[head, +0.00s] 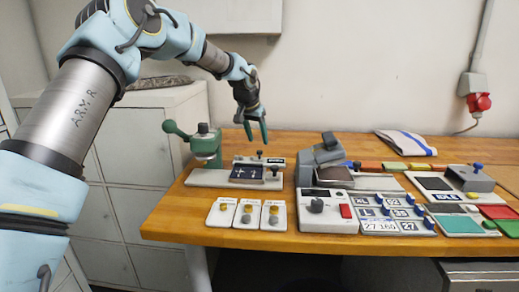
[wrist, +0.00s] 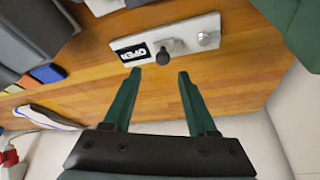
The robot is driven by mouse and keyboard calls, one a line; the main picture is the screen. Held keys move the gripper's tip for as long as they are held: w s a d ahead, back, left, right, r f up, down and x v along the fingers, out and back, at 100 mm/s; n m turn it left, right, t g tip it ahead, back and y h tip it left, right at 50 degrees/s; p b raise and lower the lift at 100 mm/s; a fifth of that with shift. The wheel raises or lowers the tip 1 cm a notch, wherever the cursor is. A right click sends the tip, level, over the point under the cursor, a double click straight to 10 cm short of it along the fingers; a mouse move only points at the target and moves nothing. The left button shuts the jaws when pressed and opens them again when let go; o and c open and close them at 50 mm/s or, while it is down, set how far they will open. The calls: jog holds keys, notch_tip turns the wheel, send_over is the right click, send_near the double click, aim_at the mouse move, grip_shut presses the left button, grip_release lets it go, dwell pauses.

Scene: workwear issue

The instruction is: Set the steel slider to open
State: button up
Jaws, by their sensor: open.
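A pale plate (wrist: 187,35) lies on the wooden table in the wrist view. I cannot tell which part is the steel slider. In the head view my gripper (head: 257,138) hangs above the plate.
A green lever press (head: 206,146) stands left of the plate. A grey machine (head: 321,155) stands to its right. In front are three cards with knobs (head: 248,215) and a white control box (head: 327,222). A folded cloth (head: 405,143) lies at the back. Bare wood shows around the plate.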

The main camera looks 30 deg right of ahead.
jog(key=shift+b+v, duration=0.45)
jog(key=shift+v, duration=2.25)
jog(key=shift+s, duration=0.1)
